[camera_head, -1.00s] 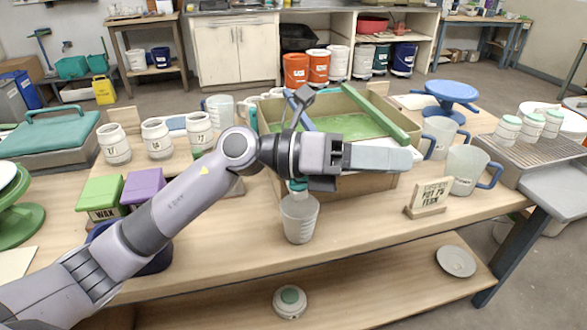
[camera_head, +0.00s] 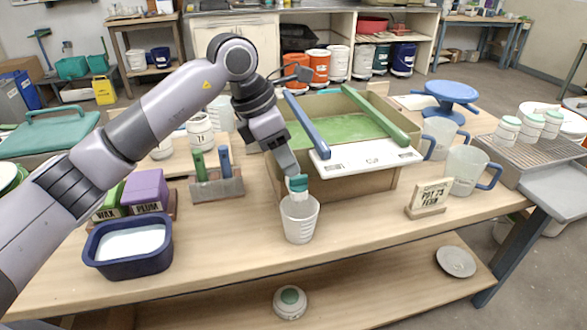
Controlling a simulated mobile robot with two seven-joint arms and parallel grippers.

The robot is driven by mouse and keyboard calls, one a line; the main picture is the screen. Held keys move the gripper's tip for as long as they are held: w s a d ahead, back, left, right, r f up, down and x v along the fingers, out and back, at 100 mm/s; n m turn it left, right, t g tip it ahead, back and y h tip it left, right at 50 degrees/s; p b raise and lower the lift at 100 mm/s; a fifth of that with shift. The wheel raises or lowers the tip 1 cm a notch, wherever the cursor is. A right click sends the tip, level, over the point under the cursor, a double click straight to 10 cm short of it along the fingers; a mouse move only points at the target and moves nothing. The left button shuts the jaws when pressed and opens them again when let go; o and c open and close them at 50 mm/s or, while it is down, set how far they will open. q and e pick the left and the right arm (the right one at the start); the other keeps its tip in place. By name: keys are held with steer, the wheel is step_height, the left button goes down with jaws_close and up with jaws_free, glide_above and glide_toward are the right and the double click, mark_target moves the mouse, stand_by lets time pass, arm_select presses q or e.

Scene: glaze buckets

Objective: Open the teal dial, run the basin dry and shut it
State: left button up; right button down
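The basin (camera_head: 350,188) is a tan box on the table with green liquid in it. A small teal dial (camera_head: 299,182) on a white fitting shows at its front left. A clear measuring cup (camera_head: 300,222) stands upright right below the dial. My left gripper (camera_head: 293,170) points down from above, its fingertips at or just above the dial. I cannot tell whether they touch it, and the fingers are seen too edge-on to tell their opening. My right gripper is not in view.
A white board (camera_head: 365,158) marked CUP and blue and green bars lie across the basin. Clear mugs (camera_head: 465,170) and a lettered sign (camera_head: 430,198) stand to the right. A blue tub (camera_head: 128,243) of white liquid and a small tool rack (camera_head: 217,187) stand to the left.

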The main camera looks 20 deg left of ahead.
mark_target(297, 177)
arm_select(q)
steer(key=shift+x, duration=2.05)
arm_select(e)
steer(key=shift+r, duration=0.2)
arm_select(q)
jaws_close()
